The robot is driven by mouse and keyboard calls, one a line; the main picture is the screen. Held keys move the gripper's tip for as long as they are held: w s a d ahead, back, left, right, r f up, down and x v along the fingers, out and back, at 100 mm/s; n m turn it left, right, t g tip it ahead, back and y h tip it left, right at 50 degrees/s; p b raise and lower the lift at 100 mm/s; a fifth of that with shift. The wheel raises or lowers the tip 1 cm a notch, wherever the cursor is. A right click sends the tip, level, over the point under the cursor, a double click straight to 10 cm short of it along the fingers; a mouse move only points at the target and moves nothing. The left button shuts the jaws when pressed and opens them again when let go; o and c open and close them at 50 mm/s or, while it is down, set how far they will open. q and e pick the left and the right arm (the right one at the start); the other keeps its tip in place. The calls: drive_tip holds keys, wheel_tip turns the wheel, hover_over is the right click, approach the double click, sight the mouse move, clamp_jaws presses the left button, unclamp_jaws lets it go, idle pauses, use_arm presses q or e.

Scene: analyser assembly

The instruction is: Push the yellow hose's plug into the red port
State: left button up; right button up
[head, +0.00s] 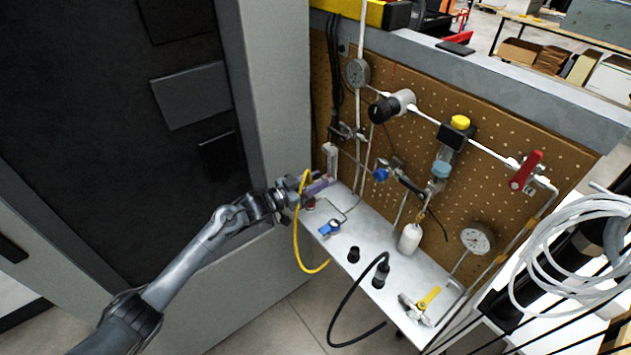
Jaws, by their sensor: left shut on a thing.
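The yellow hose (297,240) rises in a loop to my left gripper (308,187) and hangs down past the shelf's left edge, its lower end curling near the floor side. My left gripper is shut at the hose's upper end, at the shelf's far left corner. The plug itself is hidden by the fingers. A small red part (311,204), which looks like the red port, shows just below the gripper on the shelf. I cannot tell whether the plug touches it. My right gripper is not in view.
A pegboard (480,190) with gauges and pipes stands behind. A grey cabinet wall (268,90) is close on the left.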

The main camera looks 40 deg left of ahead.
use_arm(q)
drive_tip(key=shift+f+b, duration=0.35)
drive_tip(key=shift+f, duration=0.75)
idle(1.0)
drive_tip(key=o, duration=1.1)
drive_tip(key=shift+o, duration=0.2)
drive_tip(key=shift+s, duration=0.15)
